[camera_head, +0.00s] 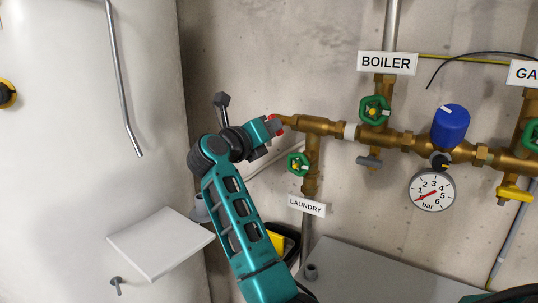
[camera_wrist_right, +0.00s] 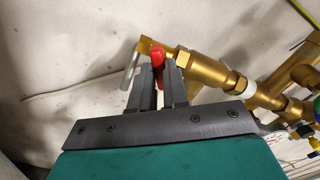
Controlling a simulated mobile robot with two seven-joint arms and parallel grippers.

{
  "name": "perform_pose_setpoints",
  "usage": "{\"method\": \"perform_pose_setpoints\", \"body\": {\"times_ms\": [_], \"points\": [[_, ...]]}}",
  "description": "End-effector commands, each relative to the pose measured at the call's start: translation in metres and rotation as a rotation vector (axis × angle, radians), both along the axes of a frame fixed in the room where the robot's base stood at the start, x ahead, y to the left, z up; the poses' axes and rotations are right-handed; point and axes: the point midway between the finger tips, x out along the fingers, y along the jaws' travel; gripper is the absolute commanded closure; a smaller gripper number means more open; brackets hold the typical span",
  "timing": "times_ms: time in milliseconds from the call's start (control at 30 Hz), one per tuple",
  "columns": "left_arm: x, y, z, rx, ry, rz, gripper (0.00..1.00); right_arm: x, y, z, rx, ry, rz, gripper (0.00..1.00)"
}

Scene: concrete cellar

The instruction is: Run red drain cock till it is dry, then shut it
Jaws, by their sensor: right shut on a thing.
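The red drain cock lever (camera_wrist_right: 157,57) sits at the left end of the brass pipe (camera_head: 315,124). My right gripper (camera_head: 273,125) is shut on the lever; in the wrist view its fingers (camera_wrist_right: 158,80) stand on either side of it. In the head view only bits of red show at the jaws. In the head view my gripper and arm hide the outlet. My left gripper is not in view.
Green handwheels sit above the LAUNDRY sign (camera_head: 307,205) and below the BOILER sign (camera_head: 387,63). The pressure gauge (camera_head: 432,191) has its red needle near the low end. A dark container (camera_head: 291,238) stands partly behind my arm. A white panel (camera_head: 160,243) juts out at left.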

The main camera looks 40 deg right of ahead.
Motion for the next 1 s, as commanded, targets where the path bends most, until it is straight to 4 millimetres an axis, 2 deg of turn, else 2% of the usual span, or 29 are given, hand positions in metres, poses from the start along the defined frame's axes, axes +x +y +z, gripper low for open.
{"method": "perform_pose_setpoints", "body": {"times_ms": [333,800,1000], "points": [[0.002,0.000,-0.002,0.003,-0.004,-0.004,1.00,0.000,0.000,-0.003,0.009,-0.006,0.000,1.00],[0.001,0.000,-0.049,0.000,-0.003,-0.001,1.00,0.000,0.001,-0.007,0.117,-0.270,-0.001,1.00],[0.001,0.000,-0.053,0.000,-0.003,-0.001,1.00,0.000,0.001,-0.003,0.140,-0.324,-0.001,1.00]]}}
